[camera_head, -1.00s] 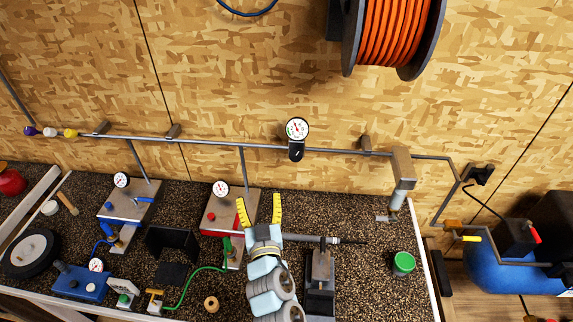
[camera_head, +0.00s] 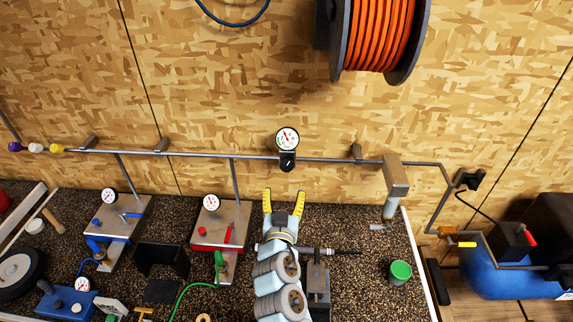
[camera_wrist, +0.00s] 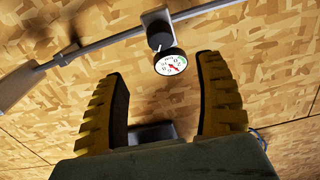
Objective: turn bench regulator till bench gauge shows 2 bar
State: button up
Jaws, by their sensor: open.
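The regulator, a black body with a dark knob (camera_head: 287,161), hangs on the grey wall pipe above the bench. Its round white gauge (camera_head: 287,139) sits directly above the knob in the head view. The gauge has a red needle and coloured arc, too small to read. My gripper (camera_head: 284,196) is open and empty, with yellow ribbed fingers pointing up, below the regulator in the head view. In the wrist view the gauge (camera_wrist: 170,63) appears between the spread fingertips, with the dark knob (camera_wrist: 159,40) beyond it. Both are apart from the fingers.
The wall pipe (camera_head: 330,160) runs across the panel. Two plates with gauges, the left one (camera_head: 109,195) and the red-fronted one's (camera_head: 211,202), stand on the bench left of my arm. A vise (camera_head: 318,282) is close to my arm's right. A green-lidded can (camera_head: 400,271) stands farther right.

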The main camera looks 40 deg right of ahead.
aim_at(286, 167)
jog(key=shift+p+x, duration=0.75)
jog(key=shift+x, duration=5.3)
jog(key=shift+a+f, duration=0.1)
jog(key=c, duration=1.2)
